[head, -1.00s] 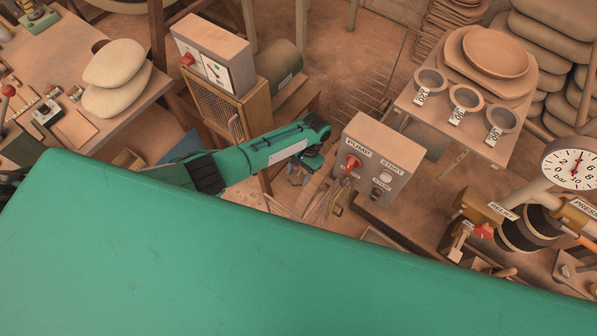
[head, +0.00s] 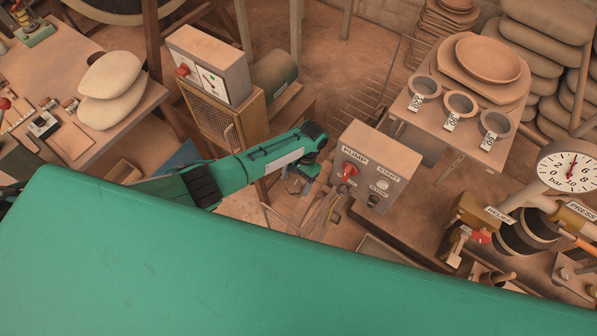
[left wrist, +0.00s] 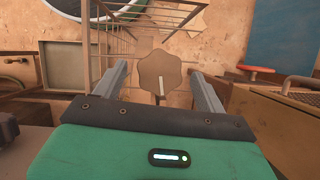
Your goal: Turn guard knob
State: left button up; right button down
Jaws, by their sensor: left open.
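The guard knob (left wrist: 160,74) shows in the left wrist view as a tan, lobed knob with a pale line on its face. It lies in the gap between the fingers of my left gripper (left wrist: 160,83). The fingers are open, one on each side of it, and I see no contact. I cannot tell how deep the knob sits between them. A wire frame (left wrist: 92,42) stands behind and to the left of the knob. In the head view my left gripper (head: 299,182) points down, left of the pump box; the knob cannot be made out there. My right gripper is not in view.
The pump box (head: 382,155) with its red knob (head: 348,171) stands close right of my left gripper. A control cabinet (head: 212,65) is to the left. The relief valve (head: 480,237) and gauge (head: 570,165) are at right. A table with labelled cups (head: 460,104) stands behind.

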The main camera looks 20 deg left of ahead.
pick_arm(q)
jog(key=b+v, duration=0.2)
jog(key=v, duration=1.1)
jog(key=shift+r, duration=0.3)
